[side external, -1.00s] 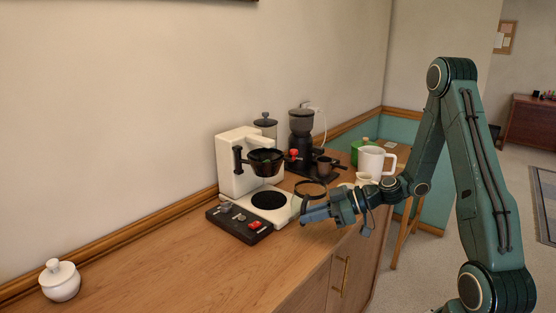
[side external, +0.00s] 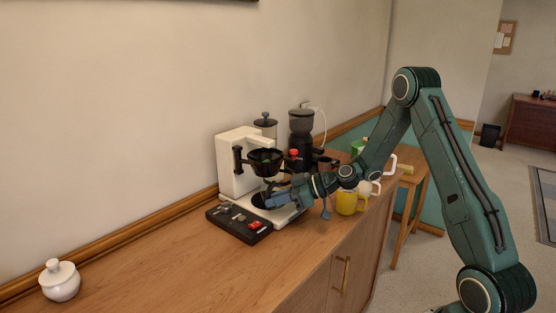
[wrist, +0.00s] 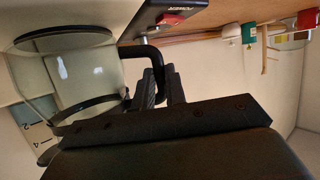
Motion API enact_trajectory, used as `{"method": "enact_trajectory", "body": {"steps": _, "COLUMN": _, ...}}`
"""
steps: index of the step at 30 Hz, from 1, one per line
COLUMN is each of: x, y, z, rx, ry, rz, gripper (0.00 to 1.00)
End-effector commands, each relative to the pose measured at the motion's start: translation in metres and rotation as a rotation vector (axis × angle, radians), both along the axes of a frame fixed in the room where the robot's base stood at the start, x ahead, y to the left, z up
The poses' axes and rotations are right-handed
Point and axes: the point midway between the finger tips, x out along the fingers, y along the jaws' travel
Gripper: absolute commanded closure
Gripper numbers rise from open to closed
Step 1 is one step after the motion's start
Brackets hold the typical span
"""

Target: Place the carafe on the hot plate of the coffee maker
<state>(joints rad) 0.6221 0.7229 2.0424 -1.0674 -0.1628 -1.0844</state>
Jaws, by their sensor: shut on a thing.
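The glass carafe (wrist: 88,75) fills the left of the wrist view, with a black band and a black handle (wrist: 148,52). My gripper (wrist: 160,88) is shut on the handle. In the side view my gripper (side external: 268,201) is in front of the white coffee maker (side external: 232,178), over its base and below the black filter basket (side external: 265,160). The clear carafe is hard to make out there. The dark hot plate (side external: 257,199) is mostly hidden by my gripper. I cannot tell whether the carafe touches it.
A black switch panel (side external: 238,225) with a red switch lies in front of the coffee maker. A grinder (side external: 301,135) stands behind. A yellow mug (side external: 349,203) and pale mugs sit to the right, close to my arm. The counter is clear toward the white lidded pot (side external: 60,281).

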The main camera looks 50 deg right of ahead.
Motion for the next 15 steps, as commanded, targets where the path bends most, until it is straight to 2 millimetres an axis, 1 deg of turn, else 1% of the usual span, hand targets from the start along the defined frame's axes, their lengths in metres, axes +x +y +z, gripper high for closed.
{"method": "enact_trajectory", "body": {"steps": 5, "x": 0.007, "y": 0.0, "z": 0.001, "rx": -0.001, "ry": -0.003, "rz": 0.001, "gripper": 1.0}}
{"method": "enact_trajectory", "body": {"steps": 15, "x": 0.04, "y": 0.0, "z": 0.001, "rx": -0.002, "ry": -0.004, "rz": 0.002, "gripper": 1.0}}
